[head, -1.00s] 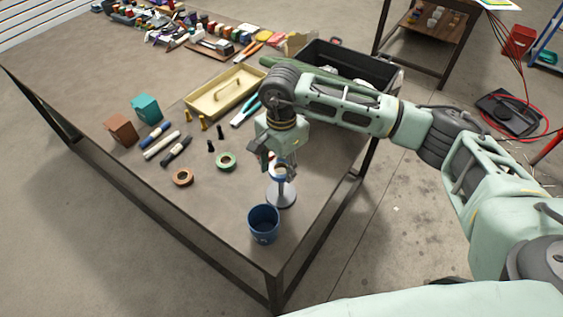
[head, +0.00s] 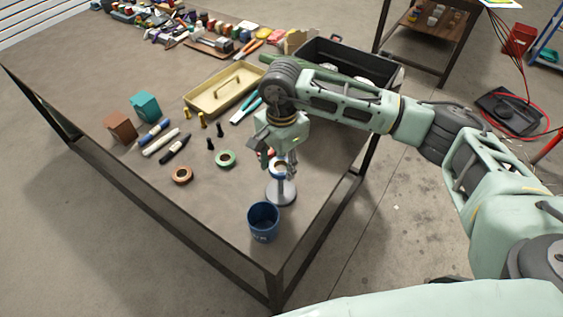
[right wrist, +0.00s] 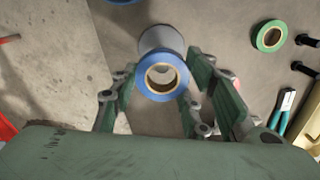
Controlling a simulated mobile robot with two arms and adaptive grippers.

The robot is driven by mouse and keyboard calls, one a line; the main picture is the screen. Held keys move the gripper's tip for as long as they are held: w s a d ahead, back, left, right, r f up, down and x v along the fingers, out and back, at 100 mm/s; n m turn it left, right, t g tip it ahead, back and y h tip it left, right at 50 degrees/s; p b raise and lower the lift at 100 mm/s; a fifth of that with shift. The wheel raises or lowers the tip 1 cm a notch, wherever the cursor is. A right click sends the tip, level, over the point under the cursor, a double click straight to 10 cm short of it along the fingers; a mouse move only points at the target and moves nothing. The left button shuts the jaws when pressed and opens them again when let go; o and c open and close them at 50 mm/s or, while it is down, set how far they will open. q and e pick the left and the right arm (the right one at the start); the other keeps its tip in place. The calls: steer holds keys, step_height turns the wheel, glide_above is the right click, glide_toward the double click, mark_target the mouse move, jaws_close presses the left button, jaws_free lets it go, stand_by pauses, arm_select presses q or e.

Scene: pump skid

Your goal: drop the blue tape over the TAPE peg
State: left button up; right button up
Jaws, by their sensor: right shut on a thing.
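The blue tape (right wrist: 140,88) is a roll with a brown core, between the fingers of my right gripper (right wrist: 160,84) in the right wrist view. In the head view the blue tape (head: 279,175) shows beneath my right gripper (head: 280,162), at the top of the TAPE peg. The TAPE peg has a round grey base (head: 283,196) on the table; the base (right wrist: 158,38) also shows beyond the tape in the right wrist view. The tape hides the peg's tip, so I cannot tell whether the tape is around it. My left gripper is out of view.
A blue cup (head: 263,222) stands just in front of the peg. A green tape (head: 226,158) and an orange tape (head: 181,175) lie to the left. A beige tray (head: 224,90) and a dark crate (head: 348,62) are farther back. The table's right edge is close.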

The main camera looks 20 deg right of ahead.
stand_by(0.4)
steer(key=shift+b, duration=0.4)
steer(key=shift+f, duration=0.1)
steer(key=shift+f+b, duration=0.25)
steer(key=shift+b, duration=0.25)
steer(key=shift+f, duration=0.1)
steer(key=o, duration=1.1)
